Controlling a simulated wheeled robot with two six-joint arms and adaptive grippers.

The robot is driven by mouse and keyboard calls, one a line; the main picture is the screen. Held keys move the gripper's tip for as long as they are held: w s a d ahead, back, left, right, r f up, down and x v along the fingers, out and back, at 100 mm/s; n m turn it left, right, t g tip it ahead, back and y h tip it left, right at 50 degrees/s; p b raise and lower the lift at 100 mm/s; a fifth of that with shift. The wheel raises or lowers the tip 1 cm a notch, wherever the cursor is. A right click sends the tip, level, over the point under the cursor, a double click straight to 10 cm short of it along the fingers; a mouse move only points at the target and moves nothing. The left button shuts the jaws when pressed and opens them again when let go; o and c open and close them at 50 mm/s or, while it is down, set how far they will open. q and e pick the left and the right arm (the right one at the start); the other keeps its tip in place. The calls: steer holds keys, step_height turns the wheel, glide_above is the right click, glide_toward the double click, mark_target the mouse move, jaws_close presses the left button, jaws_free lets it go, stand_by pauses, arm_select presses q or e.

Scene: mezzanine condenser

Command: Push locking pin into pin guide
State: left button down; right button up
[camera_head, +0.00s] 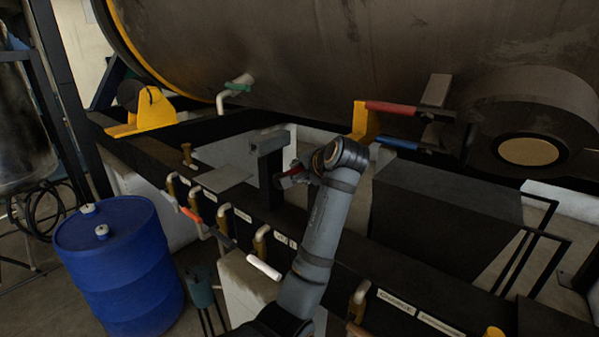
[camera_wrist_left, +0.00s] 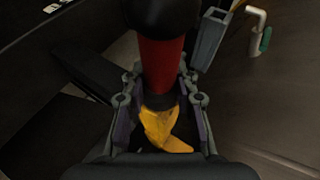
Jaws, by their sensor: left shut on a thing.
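My left gripper (camera_head: 291,178) is in the middle of the head view, beside a dark upright post with a block-shaped top (camera_head: 267,150). In the left wrist view the left gripper (camera_wrist_left: 161,118) is shut around a red handle with black ends (camera_wrist_left: 160,65), which I take to be the locking pin. Only a bit of red shows at the gripper in the head view. I cannot make out the pin guide for certain; the post may carry it. My right gripper is not in view.
A large tank (camera_head: 320,50) hangs above the black frame. A yellow bracket (camera_head: 361,120) with a red lever (camera_head: 391,107) and a blue lever (camera_head: 398,143) is right of the gripper. Several valve handles line the front rail. A blue barrel (camera_head: 122,268) stands at left.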

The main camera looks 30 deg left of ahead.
arm_select(q)
steer(key=shift+w, duration=0.3)
stand_by(0.5)
steer(key=c, duration=1)
jaws_free()
steer(key=shift+o, duration=0.2)
steer(key=shift+f, duration=0.1)
steer(key=v, duration=0.7)
steer(key=shift+d+r, duration=0.25)
steer(key=shift+d, duration=0.05)
steer(key=shift+a+f, duration=0.1)
steer(key=shift+a, duration=0.05)
